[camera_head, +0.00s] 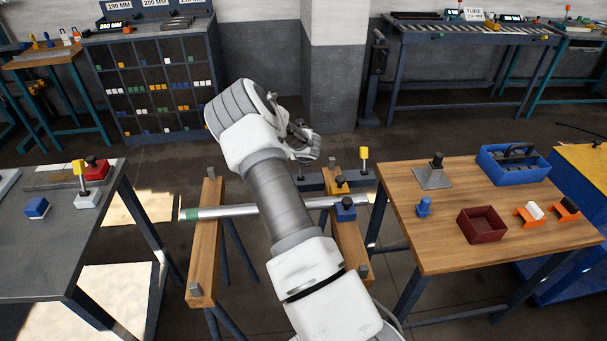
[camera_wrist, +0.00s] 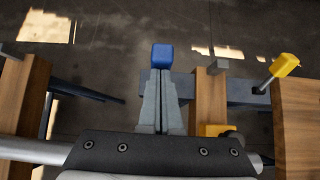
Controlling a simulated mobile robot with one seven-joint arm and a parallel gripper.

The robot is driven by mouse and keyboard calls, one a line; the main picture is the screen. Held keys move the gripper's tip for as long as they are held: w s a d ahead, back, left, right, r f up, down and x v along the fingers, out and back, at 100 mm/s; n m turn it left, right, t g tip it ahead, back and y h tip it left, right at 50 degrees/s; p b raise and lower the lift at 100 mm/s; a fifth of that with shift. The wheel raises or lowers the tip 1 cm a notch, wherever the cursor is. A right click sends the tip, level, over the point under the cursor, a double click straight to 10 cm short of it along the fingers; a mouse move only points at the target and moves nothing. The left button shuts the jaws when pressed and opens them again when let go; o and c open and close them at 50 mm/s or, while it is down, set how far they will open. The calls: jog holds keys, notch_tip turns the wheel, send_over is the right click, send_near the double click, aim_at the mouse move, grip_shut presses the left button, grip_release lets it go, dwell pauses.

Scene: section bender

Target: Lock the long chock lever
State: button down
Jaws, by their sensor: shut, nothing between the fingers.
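A lever with a yellow knob (camera_head: 364,154) stands upright on a dark bar beside the right trestle. In the wrist view its yellow knob (camera_wrist: 284,65) is at the upper right, on a tilted-looking stem. A yellow chock (camera_head: 340,186) and a blue chock (camera_head: 345,209) sit on the right trestle by the tube (camera_head: 235,211). The yellow chock shows partly in the wrist view (camera_wrist: 214,130). My gripper (camera_head: 307,156) is shut and empty, left of the lever and apart from it.
The tube lies across two wooden trestles, the left one (camera_head: 203,250) and the right one (camera_head: 352,245). A wooden table (camera_head: 455,250) with a red tray (camera_head: 482,224) and blue toolbox (camera_head: 513,170) stands close right of the lever. A grey table (camera_head: 45,250) is at left.

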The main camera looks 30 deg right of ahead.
jog(key=shift+w+d+r+p, duration=0.15)
jog(key=shift+w+d+p, duration=0.1)
jog(key=shift+w+p, duration=0.25)
jog(key=shift+w+d+r+p, duration=0.15)
jog(key=shift+w+d+p, duration=0.15)
jog(key=shift+w, duration=0.4)
jog(key=w, duration=0.1)
jog(key=w+d+p, duration=0.1)
jog(key=w, duration=0.1)
jog(key=shift+w+d+f+p, duration=0.15)
jog(key=shift+d+p, duration=0.1)
jog(key=shift+p, duration=0.15)
jog(key=shift+w+r, duration=0.1)
jog(key=shift+r, duration=0.1)
jog(key=shift+r, duration=0.1)
